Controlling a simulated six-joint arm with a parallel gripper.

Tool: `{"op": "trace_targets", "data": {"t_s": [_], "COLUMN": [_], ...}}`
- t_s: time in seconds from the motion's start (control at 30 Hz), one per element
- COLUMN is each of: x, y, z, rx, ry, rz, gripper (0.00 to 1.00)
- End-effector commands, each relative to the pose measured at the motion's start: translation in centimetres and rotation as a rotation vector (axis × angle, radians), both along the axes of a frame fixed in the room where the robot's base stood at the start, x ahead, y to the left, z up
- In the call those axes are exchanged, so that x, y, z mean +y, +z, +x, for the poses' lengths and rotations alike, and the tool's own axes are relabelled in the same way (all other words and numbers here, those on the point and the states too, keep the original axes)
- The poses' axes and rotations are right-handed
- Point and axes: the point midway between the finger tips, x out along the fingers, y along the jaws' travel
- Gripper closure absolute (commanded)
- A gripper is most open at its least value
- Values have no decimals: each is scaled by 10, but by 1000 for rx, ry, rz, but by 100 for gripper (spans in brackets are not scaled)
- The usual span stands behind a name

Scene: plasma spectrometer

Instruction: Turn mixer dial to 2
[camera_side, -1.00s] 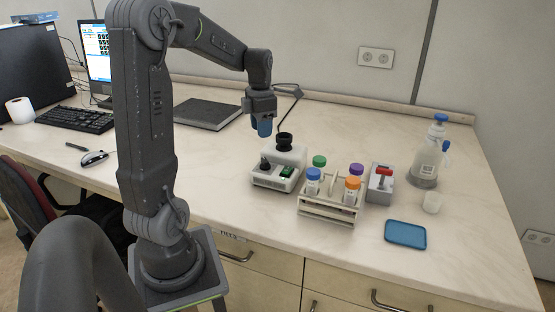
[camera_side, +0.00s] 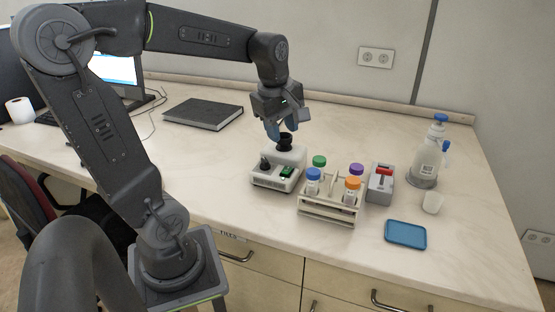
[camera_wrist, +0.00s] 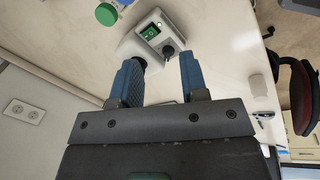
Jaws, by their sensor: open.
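The mixer (camera_side: 276,178) is a small white device with a black cup on top (camera_side: 285,142). A black dial (camera_side: 265,163) and a green switch (camera_side: 287,171) sit on its front. In the wrist view the dial (camera_wrist: 169,49) shows ahead of the fingers, nearer the right one, with the green switch (camera_wrist: 150,33) beyond it. My gripper (camera_side: 283,132) is open and empty, its blue fingers just above the black cup. In the wrist view my gripper (camera_wrist: 159,68) has a wide gap, and its left finger partly hides the cup. The dial's markings are too small to read.
A tube rack (camera_side: 331,209) with several capped tubes stands close right of the mixer. Beyond it are a grey box with a red handle (camera_side: 381,184), a blue tray (camera_side: 406,234), a wash bottle (camera_side: 428,158) and a small cup (camera_side: 432,202).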

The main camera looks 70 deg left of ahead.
Motion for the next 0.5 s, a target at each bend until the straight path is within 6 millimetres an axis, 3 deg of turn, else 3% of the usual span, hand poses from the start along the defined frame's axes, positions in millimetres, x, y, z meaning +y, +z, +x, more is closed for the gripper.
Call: {"op": "trace_targets", "data": {"t_s": [0.5], "x": [-75], "y": [1], "z": [-32], "rx": [-66], "ry": [-834], "rz": [213], "gripper": [60]}}
